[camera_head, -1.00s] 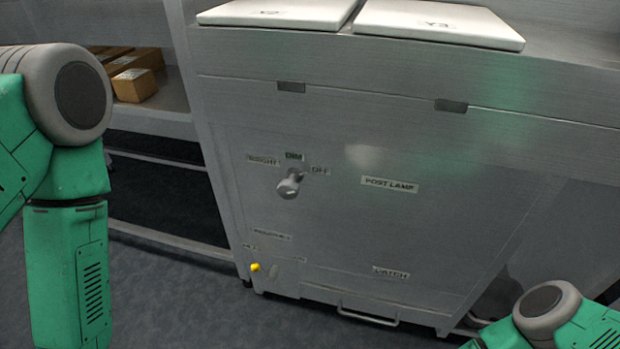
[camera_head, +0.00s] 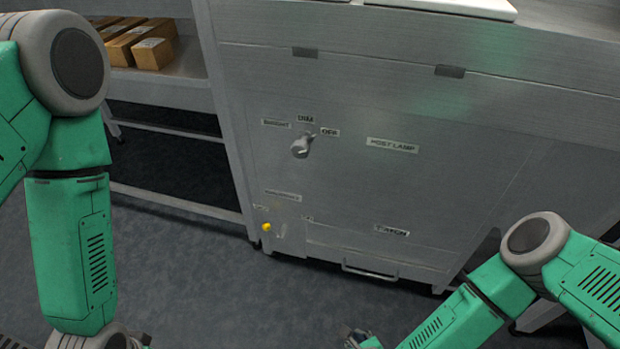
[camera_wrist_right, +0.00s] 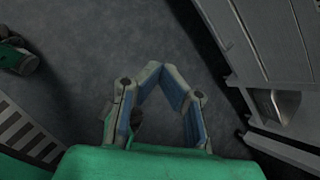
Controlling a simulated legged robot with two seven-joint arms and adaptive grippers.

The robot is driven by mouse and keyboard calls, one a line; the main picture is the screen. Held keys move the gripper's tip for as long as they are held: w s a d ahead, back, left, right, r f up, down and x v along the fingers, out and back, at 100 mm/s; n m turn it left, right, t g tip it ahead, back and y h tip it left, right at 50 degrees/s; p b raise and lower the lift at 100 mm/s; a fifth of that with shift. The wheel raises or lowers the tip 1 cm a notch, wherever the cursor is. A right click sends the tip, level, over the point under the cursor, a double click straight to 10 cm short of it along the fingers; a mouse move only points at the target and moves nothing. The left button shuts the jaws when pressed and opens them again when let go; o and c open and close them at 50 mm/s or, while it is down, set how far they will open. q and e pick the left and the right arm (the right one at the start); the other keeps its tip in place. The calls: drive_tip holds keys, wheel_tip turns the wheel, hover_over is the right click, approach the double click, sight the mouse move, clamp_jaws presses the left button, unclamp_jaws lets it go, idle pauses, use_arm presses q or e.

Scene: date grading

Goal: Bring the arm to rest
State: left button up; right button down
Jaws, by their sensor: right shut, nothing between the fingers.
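My right arm comes in from the lower right in the head view, with my right gripper (camera_head: 356,338) cut by the bottom edge, low over the floor and apart from the cabinet. In the right wrist view the right gripper (camera_wrist_right: 162,72) has its fingertips together, with nothing between them. My left arm (camera_head: 70,250) hangs down along the left side of the head view. Its gripper cannot be made out.
A grey metal cabinet (camera_head: 390,205) stands ahead, with a knob (camera_head: 301,147), a yellow button (camera_head: 266,227) and a low handle (camera_head: 370,271). Cardboard boxes (camera_head: 152,52) lie on a shelf at upper left. The dark floor (camera_head: 240,295) before the cabinet is clear.

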drive_tip(key=s+d+r+n+g+y+p, duration=0.1)
drive_tip(key=s+d+r+n+g+p, duration=0.15)
drive_tip(key=r+n, duration=0.45)
drive_tip(key=s+d+r+n+g+y+p, duration=0.1)
drive_tip(key=s+r+n+g+p, duration=0.2)
drive_tip(key=n, duration=0.7)
drive_tip(key=s+d+r+n+g+h+p, duration=0.1)
drive_tip(key=s+d+r+n, duration=0.1)
drive_tip(key=d+r+n, duration=0.4)
drive_tip(key=s+d+r+n+g+h+p, duration=0.1)
drive_tip(key=s+d+r+n+h, duration=0.1)
drive_tip(key=d+r+n, duration=0.4)
drive_tip(key=shift+s+d+r+n, duration=0.2)
drive_tip(key=shift+s+d+n, duration=0.55)
drive_tip(key=shift+d+n, duration=0.15)
drive_tip(key=shift+w, duration=0.1)
